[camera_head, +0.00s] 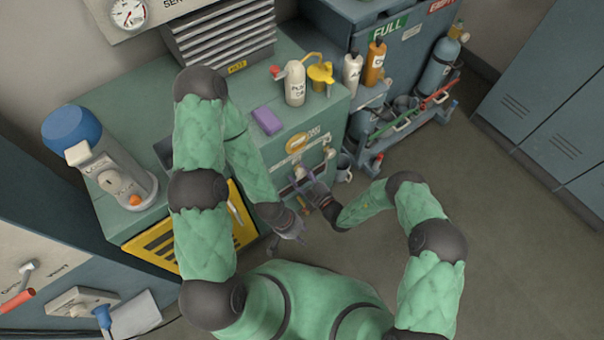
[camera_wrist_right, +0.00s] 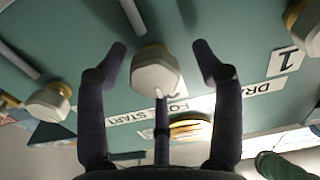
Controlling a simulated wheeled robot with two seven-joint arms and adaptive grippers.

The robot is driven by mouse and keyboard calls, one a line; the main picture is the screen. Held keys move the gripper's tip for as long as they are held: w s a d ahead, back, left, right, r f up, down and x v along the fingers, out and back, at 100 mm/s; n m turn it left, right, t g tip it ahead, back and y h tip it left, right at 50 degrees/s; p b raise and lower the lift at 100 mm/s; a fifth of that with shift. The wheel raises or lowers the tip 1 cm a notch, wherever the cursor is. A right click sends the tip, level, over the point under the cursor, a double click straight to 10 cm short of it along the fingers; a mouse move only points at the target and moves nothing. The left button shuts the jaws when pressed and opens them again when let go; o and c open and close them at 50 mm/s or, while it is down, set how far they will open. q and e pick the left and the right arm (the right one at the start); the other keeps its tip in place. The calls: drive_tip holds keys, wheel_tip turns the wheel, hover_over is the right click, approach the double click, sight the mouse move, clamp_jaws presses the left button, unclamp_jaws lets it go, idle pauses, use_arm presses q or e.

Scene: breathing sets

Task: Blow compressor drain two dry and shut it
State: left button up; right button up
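The compressor cabinet (camera_head: 262,152) is green, with small pale drain knobs (camera_head: 330,153) on its front. My right gripper (camera_head: 312,186) is at this front. A second white knob (camera_wrist_right: 48,103) is at the left and a third (camera_wrist_right: 306,28) at the right edge.
On the cabinet top are a white bottle (camera_head: 295,84), a yellow can (camera_head: 320,74) and a purple block (camera_head: 267,120). A blue-capped device (camera_head: 98,160) stands left. A gas cylinder rack (camera_head: 400,125) is right of the cabinet. Open floor (camera_head: 480,230) lies to the right.

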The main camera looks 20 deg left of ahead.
drive_tip(key=shift+d, duration=0.25)
drive_tip(key=v, duration=1.1)
drive_tip(key=shift+s+d, duration=0.15)
drive_tip(key=shift+s, duration=0.1)
